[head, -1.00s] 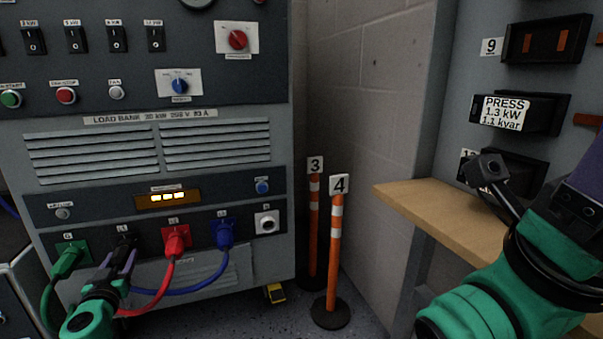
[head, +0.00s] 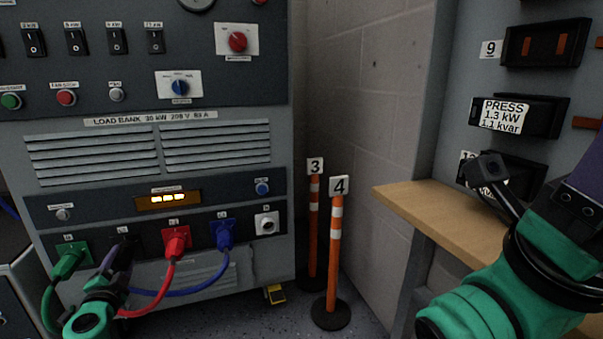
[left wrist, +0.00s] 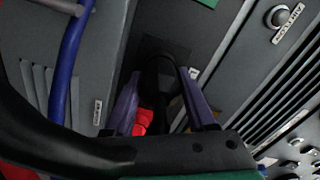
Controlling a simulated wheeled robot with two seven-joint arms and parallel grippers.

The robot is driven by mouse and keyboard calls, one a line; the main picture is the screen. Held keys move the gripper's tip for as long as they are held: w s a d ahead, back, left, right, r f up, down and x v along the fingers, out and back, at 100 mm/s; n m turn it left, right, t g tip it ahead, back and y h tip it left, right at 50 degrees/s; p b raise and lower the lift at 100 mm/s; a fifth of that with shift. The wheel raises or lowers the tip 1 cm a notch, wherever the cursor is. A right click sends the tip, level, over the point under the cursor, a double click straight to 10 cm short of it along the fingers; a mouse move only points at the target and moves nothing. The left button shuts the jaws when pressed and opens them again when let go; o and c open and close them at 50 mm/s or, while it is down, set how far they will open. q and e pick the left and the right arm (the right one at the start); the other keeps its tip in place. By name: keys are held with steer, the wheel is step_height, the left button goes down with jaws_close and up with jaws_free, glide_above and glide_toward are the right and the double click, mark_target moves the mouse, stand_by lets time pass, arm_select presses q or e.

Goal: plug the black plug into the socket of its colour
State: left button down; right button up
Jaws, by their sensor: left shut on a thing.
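My left gripper (head: 120,252) is shut on the black plug, in front of the load bank's lower socket row. In the left wrist view the black plug (left wrist: 158,78) stands between the two purple fingers, its front end at a dark square socket plate (left wrist: 150,47). I cannot tell how deep it sits. In the head view the black socket (head: 127,238), between the green and red ones, is mostly hidden by the gripper. My right arm's purple gripper part (head: 585,185) shows at the right edge; its fingertips are out of view.
A green plug (head: 68,262), a red plug (head: 176,241) and a blue plug (head: 223,235) sit in neighbouring sockets, cables hanging. A white socket (head: 267,224) is empty. Orange posts (head: 335,250) stand right of the load bank (head: 150,150). A wooden shelf (head: 430,205) is near my right arm.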

mark_target(114, 273)
arm_select(q)
steer(key=shift+c, duration=0.7)
jaws_free()
steer(key=shift+s+d, duration=0.25)
steer(key=shift+s, duration=0.35)
steer(key=shift+p+v, duration=0.65)
steer(key=shift+v, duration=1.2)
